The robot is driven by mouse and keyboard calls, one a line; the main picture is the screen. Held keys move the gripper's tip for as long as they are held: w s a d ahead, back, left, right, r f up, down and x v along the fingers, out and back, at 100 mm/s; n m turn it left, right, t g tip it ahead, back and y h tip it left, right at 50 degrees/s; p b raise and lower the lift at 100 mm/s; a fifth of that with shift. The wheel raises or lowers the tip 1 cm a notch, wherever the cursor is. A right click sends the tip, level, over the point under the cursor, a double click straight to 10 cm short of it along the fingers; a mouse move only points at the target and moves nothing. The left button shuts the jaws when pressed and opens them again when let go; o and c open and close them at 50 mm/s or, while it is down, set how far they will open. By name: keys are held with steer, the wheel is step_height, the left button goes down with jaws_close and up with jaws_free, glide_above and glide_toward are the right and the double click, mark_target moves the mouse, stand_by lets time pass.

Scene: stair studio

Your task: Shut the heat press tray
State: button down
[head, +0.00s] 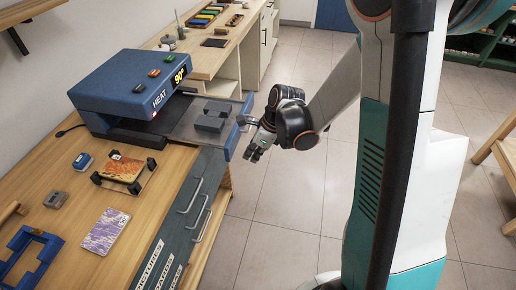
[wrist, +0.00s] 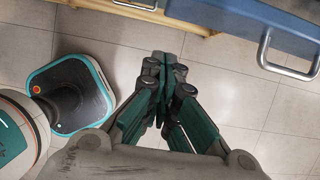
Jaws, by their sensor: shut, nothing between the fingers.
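The blue heat press (head: 130,85) stands on the wooden bench, its amber display reading 90°. Its grey tray (head: 185,128) is slid out to the right, with a dark grey block (head: 209,121) on it. The tray's blue front (head: 235,140) faces the aisle and carries a metal handle (head: 246,120). My gripper (head: 251,154) is shut and empty, just outside the front, close to the handle. In the wrist view my gripper's fingertips (wrist: 164,64) meet over the floor. A blue panel (wrist: 265,14) with a metal handle (wrist: 290,58) is at upper right, apart from the fingers.
Drawers with metal handles (head: 191,197) lie below the bench top. A print on a small stand (head: 122,169), a purple patterned card (head: 105,231) and a blue frame (head: 28,256) lie on the bench. The tiled floor (head: 285,205) beside the bench is clear.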

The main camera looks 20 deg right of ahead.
steer(key=shift+w+a+b, duration=0.15)
steer(key=shift+w+a, duration=0.45)
steer(key=shift+a, duration=0.25)
steer(key=shift+w+a+b, duration=0.15)
steer(key=shift+w+a, duration=0.45)
steer(key=shift+a, duration=0.2)
steer(key=w+a, duration=0.4)
steer(key=a, duration=0.2)
steer(key=w+a, duration=0.5)
steer(key=a, duration=0.2)
steer(key=w+a, duration=0.5)
steer(key=a, duration=0.1)
steer(key=shift+w+a, duration=0.2)
steer(key=shift+a, duration=0.2)
steer(key=shift+r, duration=0.1)
